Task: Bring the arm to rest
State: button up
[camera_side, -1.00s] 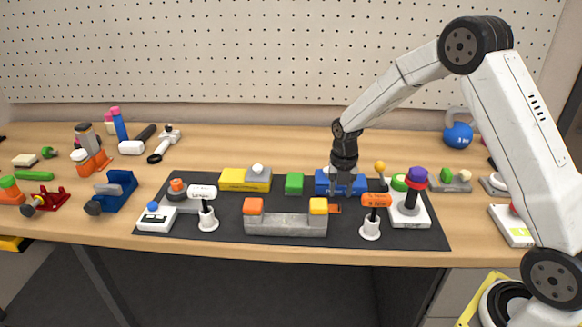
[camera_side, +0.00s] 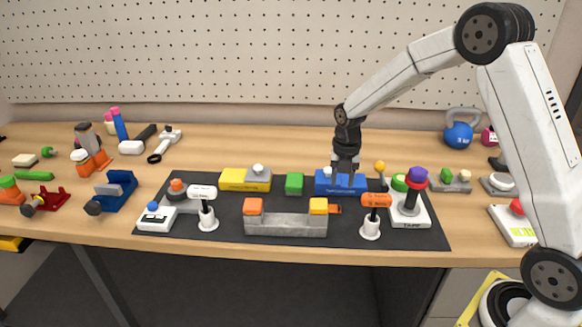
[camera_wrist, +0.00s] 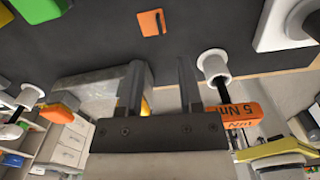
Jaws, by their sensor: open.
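My gripper (camera_side: 346,178) hangs fingers-down over the blue block (camera_side: 327,184) at the back right of the dark mat in the side view. In the wrist view my gripper (camera_wrist: 160,90) is open, its two fingers apart with nothing between them. Below and ahead of the fingers there, the bare mat (camera_wrist: 110,50) and a small orange piece (camera_wrist: 151,22) show. Whether the fingertips touch the blue block cannot be told from the side view.
A grey bridge (camera_side: 286,224) with orange and yellow blocks stands in front. An orange-labelled tool (camera_side: 376,200) stands in a white holder at right, beside a post with a purple top (camera_side: 417,179). A blue kettlebell (camera_side: 458,134) sits at the back right.

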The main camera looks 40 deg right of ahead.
jog(key=s+a+r+m+t+h, duration=0.1)
jog(key=s+a+r+m+t, duration=0.2)
jog(key=m, duration=0.8)
jog(key=s+r+m+t, duration=0.2)
jog(key=s+m, duration=0.3)
jog(key=m, duration=0.7)
jog(key=s+a+f+m+g+y, duration=0.1)
jog(key=s+a+f+m+g, duration=0.1)
jog(key=s+a, duration=0.4)
jog(key=s+m, duration=0.1)
jog(key=s, duration=0.3)
jog(key=shift+f+g, duration=0.3)
jog(key=shift+f, duration=0.1)
